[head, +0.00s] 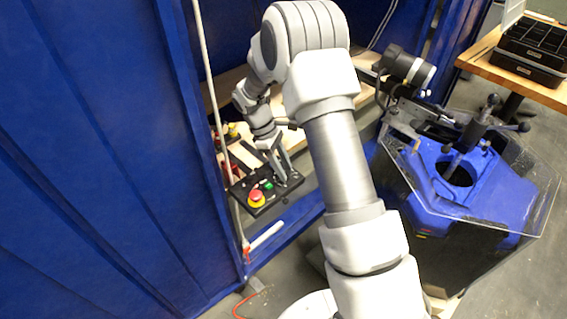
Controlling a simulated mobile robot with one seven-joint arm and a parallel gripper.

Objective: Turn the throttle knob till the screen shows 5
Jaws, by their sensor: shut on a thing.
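A black control box (262,206) with a red-and-yellow emergency stop button (256,197) and a green button (268,185) lies left of my arm. My gripper (281,180) reaches down to the far right part of the box top, its fingers shut on the throttle knob. The knob itself is too small and covered by the fingers to make out. No screen reading can be seen in this view.
A white pole (208,75) rises by the box. More red and yellow controls (232,130) sit behind it. A blue-and-black machine (470,190) with a clear guard stands right. A wooden table (483,57) holds a black organizer (530,50).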

